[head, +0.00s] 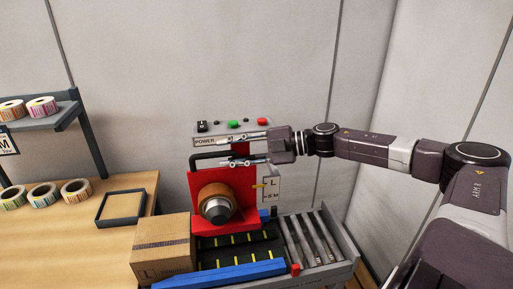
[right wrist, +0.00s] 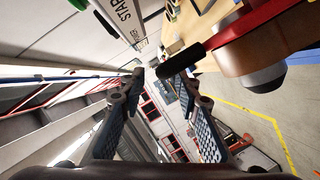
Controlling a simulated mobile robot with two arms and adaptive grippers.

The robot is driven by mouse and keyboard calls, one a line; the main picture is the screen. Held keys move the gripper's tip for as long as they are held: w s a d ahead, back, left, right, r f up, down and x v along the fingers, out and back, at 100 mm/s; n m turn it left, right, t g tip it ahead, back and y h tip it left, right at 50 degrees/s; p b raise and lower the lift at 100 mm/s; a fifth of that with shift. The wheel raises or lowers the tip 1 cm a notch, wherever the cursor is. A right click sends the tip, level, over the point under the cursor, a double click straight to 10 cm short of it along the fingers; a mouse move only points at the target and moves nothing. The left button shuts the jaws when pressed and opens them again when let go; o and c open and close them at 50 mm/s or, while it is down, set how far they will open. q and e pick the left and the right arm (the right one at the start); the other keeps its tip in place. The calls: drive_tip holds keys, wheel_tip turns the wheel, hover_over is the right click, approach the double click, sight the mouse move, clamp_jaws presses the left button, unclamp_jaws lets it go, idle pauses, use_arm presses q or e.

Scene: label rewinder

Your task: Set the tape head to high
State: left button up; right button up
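The red tape head (head: 222,186) stands on the machine behind the conveyor, with a brown roll and grey hub (head: 217,207) on its front. A black bar handle (head: 208,156) sits on its top and shows in the right wrist view (right wrist: 184,59). A white scale plate (head: 272,189) with letters is at its right; a yellow pointer (head: 259,185) is about level with the L. My right gripper (head: 222,151) is open, with one finger above and one below the handle's height. Whether they touch it is unclear. My left gripper is out of view.
A control panel (head: 232,130) with green and red buttons is behind my right gripper. A cardboard box (head: 163,246) stands at the left of the conveyor, by a blue rail (head: 233,274). Label rolls (head: 43,194) and a black tray (head: 121,220) are on the left table.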

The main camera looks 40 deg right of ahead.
drive_tip(key=shift+s+d+r, duration=0.15)
drive_tip(key=shift+s+d, duration=0.2)
drive_tip(key=shift+s, duration=0.3)
drive_tip(key=v, duration=0.6)
drive_tip(key=shift+d+r, duration=0.2)
drive_tip(key=shift+r, duration=0.05)
idle(0.3)
